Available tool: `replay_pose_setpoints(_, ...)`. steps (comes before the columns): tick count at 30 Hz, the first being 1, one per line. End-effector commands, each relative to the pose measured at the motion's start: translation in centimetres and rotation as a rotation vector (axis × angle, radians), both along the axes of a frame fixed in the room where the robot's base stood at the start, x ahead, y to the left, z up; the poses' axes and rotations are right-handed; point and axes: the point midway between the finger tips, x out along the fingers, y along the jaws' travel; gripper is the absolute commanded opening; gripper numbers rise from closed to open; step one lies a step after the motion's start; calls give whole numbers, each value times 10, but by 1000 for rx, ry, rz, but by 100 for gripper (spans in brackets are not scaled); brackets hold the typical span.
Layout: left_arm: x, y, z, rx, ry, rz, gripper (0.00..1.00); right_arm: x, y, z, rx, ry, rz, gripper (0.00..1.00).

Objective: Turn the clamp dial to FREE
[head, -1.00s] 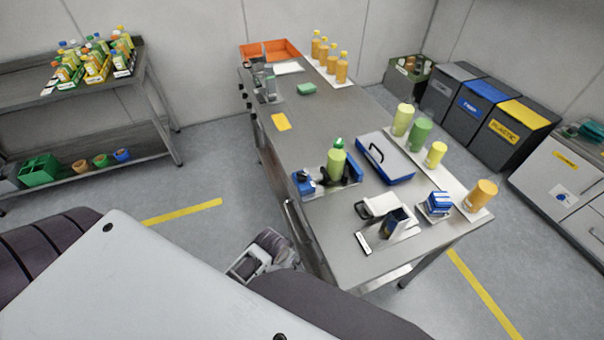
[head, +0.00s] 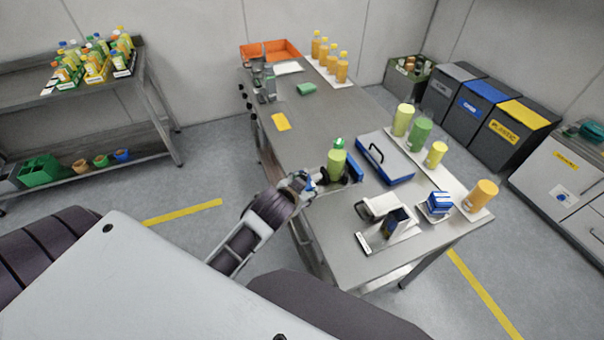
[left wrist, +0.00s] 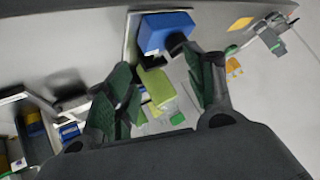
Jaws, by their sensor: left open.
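The clamp fixture is blue, and part of it (head: 355,168) shows at the near left edge of the bench in the head view. A light green bottle (head: 337,162) with a green cap stands upright in it, with dark clamp parts beside it. My left gripper (head: 305,187) is at the fixture's left end and covers the blue block there. In the left wrist view, my left gripper (left wrist: 160,65) is open, with the blue block (left wrist: 165,32) ahead and the green bottle (left wrist: 158,88) between the fingers' lines of sight. I cannot make out the dial or its marking. My right gripper is out of view.
A blue-and-grey case (head: 385,160) lies right of the fixture. A grey device (head: 380,207) and a dark blue holder (head: 397,222) stand nearer the front. Yellow and green bottles line the right edge. The bench (head: 310,125) is mostly clear behind the fixture.

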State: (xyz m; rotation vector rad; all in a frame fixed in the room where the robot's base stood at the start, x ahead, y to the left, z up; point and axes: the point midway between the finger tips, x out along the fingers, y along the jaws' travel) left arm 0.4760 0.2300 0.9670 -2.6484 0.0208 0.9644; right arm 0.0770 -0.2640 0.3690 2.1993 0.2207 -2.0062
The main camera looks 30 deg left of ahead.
Motion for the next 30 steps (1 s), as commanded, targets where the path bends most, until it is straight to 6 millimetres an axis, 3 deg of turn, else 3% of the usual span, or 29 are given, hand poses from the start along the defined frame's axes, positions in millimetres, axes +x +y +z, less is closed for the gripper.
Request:
replay_pose_setpoints(6, 47, -10, 61, 80, -256, -63, 54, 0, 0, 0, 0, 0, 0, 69)
replay_pose_setpoints(15, 90, -39, 143, 196, -596, -194, 54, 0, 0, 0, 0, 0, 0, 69)
replay_pose_setpoints(22, 104, -73, 198, 291, -833, -330, 54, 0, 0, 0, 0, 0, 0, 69)
replay_pose_setpoints(30, 103, -121, 249, 409, -1080, -528, 54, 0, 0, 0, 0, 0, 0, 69)
